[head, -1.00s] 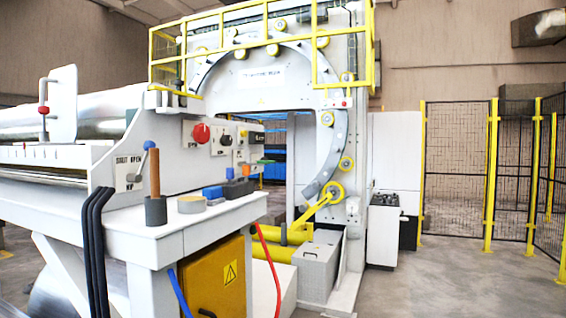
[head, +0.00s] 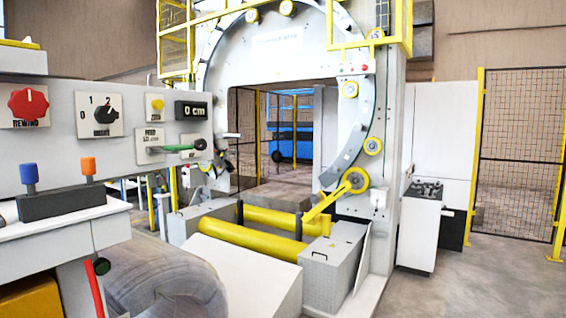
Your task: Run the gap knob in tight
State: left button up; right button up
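A light grey control panel (head: 60,146) fills the left of the head view. It carries a red knob (head: 29,103) labelled REWIND, a black selector (head: 104,115) marked 0, 1, 2, and a small yellow control (head: 155,104). A dark display (head: 190,111) reads 0 cm. A lever with a green handle (head: 180,149) sticks out to the right below it. No knob has a readable gap label, so I cannot tell which is the gap knob. Neither of my grippers is in view.
A black block with a blue lever (head: 29,173) and an orange lever (head: 88,166) sits below the panel. The white ring machine (head: 290,50) stands behind, with yellow rollers (head: 250,237) at its foot. Grey floor (head: 480,285) is open at right.

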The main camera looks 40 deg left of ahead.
aim_at(199, 144)
jog(key=u, duration=0.45)
jog(key=i, duration=1.7)
jog(key=u, duration=1.8)
jog(key=i, duration=0.85)
jog(key=u, duration=0.65)
